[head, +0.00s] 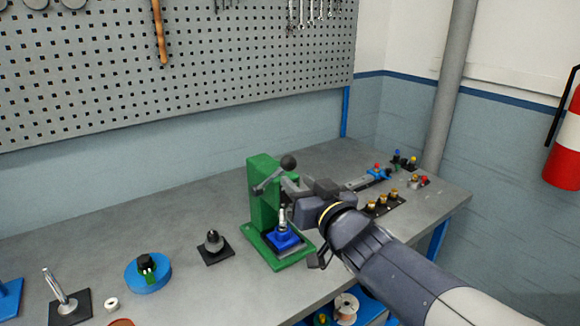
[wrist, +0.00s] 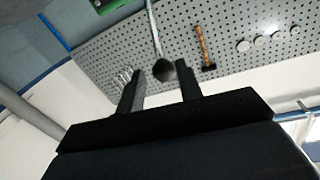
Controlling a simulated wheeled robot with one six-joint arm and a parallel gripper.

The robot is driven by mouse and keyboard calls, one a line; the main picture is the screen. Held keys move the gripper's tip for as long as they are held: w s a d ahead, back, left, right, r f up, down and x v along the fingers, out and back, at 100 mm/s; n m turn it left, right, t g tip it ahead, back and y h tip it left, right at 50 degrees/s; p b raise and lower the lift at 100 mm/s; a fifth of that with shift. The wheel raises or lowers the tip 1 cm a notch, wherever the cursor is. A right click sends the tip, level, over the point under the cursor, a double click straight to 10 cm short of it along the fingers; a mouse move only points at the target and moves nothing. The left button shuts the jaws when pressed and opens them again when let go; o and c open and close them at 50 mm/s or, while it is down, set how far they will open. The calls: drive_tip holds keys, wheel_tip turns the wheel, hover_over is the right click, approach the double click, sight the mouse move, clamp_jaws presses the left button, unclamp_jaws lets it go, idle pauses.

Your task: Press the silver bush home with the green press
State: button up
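The green press (head: 262,205) stands on the bench. Its lever ends in a dark ball knob (head: 288,162), raised above the frame. A blue block (head: 284,241) sits on the press base. A small silver part (head: 282,222) stands upright over this block; I cannot tell where the bush ends and the ram begins. My gripper (head: 291,186) is at the right of the press, close to the lever. In the wrist view my gripper (wrist: 160,68) has its two fingers apart, with the knob (wrist: 163,71) appearing between their tips, not clamped.
A black-based part (head: 214,246), a blue round holder (head: 148,272) and a white ring (head: 111,304) lie left of the press. Several brass parts (head: 382,202) stand on a dark plate at right. A pegboard (head: 200,70) with tools hangs behind. My arm covers the bench's front right.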

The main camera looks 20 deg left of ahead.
sight(283, 167)
drive_tip(key=p+x, duration=0.1)
drive_tip(key=x, duration=0.7)
clamp_jaws()
idle(0.3)
